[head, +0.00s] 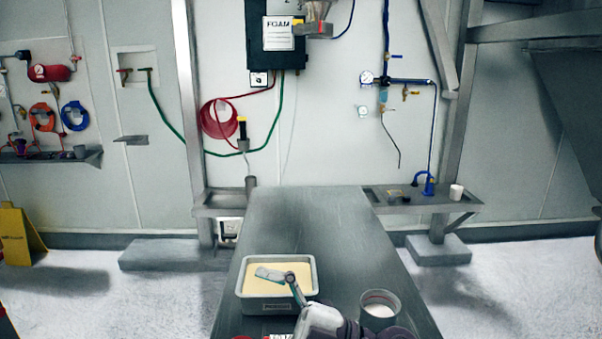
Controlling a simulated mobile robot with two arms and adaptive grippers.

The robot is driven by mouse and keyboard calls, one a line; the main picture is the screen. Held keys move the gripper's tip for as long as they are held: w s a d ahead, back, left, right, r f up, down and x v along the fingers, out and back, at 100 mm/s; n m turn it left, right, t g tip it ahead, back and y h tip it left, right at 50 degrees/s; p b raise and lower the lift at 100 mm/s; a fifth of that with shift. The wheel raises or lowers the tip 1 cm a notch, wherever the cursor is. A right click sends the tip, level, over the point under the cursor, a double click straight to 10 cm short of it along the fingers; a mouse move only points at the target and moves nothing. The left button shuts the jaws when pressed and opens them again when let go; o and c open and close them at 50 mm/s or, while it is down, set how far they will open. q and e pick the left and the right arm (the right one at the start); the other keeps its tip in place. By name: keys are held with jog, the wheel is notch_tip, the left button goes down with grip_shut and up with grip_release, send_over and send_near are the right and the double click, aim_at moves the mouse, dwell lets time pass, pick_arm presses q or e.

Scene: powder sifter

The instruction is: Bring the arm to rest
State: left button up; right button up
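My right arm comes in at the bottom, right of centre, and reaches up and left. Its gripper (290,277) is over a grey tray (313,275) of pale yellow powder (292,262). A small flat grey piece with a teal edge (268,273) shows at the gripper's end, over the powder. I cannot tell whether it is a finger or a held tool, nor whether it touches the powder. The finger opening is too small to make out. My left gripper is not in view.
The tray stands on a long grey table (310,215), clear at its far end. A jar with white contents (380,309) stands close right of my arm. Red items (243,337) are cut off at the bottom. A white cup (456,191) stands on the wall shelf.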

jog(key=w+d+f+m+t+h, duration=0.2)
jog(key=w+d+m+t+h, duration=0.2)
jog(key=d+m+t+h, duration=0.45)
jog(key=w+d+f+m+t+h, duration=0.2)
jog(key=w+d+m+t+h, duration=0.3)
jog(key=m+t, duration=0.55)
jog(key=s+d+f+m+g+h, duration=0.3)
jog(key=d+f+m+h, duration=0.15)
jog(key=f, duration=0.25)
jog(key=s+d+f+m+g+h, duration=0.2)
jog(key=d+f+m+g+h, duration=0.15)
jog(key=d+f, duration=0.3)
jog(key=s+d+f+g, duration=0.2)
jog(key=s+f+g, duration=0.5)
jog(key=s, duration=0.4)
jog(key=s+d+f+g, duration=0.1)
jog(key=s+f+g, duration=0.4)
jog(key=s+f, duration=0.45)
jog(key=s+f+n+g, duration=0.1)
jog(key=s+f, duration=0.2)
jog(key=f, duration=2.4)
jog(key=s+d+f+g, duration=0.1)
jog(key=s+d+f, duration=0.2)
jog(key=s+f, duration=1.2)
jog(key=shift+s+f, duration=0.15)
jog(key=shift+s, duration=0.75)
